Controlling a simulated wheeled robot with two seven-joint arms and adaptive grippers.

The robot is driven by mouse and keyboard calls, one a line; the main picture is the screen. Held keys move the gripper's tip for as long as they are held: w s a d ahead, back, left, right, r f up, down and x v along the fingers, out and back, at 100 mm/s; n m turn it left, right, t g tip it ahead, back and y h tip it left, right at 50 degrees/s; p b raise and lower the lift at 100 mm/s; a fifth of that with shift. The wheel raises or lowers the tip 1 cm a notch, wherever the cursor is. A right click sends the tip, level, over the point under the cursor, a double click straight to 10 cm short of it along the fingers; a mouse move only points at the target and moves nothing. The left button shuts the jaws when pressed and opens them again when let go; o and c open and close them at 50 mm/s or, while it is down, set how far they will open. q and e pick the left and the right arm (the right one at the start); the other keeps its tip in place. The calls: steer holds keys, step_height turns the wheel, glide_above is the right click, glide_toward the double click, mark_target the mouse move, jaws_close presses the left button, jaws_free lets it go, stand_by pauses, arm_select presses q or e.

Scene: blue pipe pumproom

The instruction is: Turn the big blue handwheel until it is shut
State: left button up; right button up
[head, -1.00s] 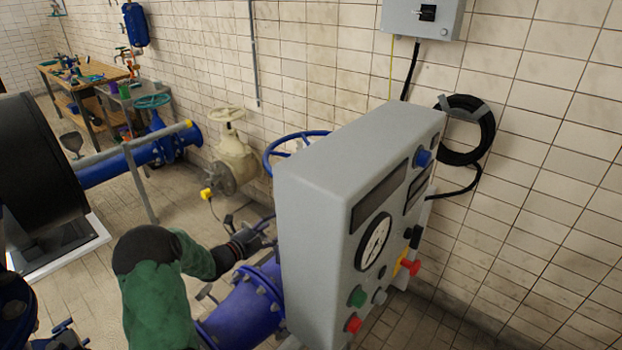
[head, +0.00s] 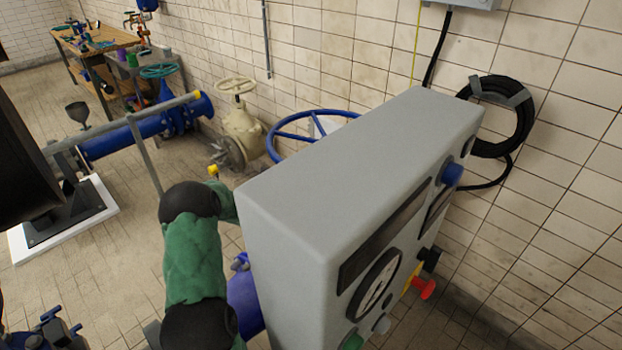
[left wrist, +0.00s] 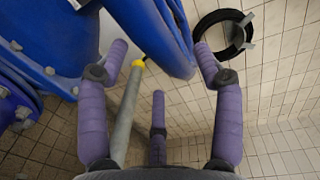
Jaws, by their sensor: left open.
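The big blue handwheel (head: 272,143) stands behind the grey control box, which hides its lower and right parts in the head view. In the left wrist view a thick blue curved bar, which looks like the handwheel's rim (left wrist: 150,35), crosses the top between my finger tips. My left gripper (left wrist: 158,65) is open, with its purple fingers spread below and beside the rim. I cannot tell whether they touch it. In the head view the green left arm reaches behind the box, and its gripper is hidden. My right gripper is not in view.
The grey control box (head: 340,160) fills the middle, close to my left arm. A cream valve (head: 238,125) stands left of the wheel. A black cable coil (head: 497,115) hangs on the tiled wall. Blue flanged pipework (left wrist: 35,65) lies left of my left gripper.

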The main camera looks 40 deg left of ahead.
arm_select(q)
steer(key=shift+w+d+f+b, duration=0.15)
steer(key=shift+w+b, duration=0.15)
steer(key=shift+w, duration=1.55)
steer(key=shift+c, duration=0.3)
jaws_close()
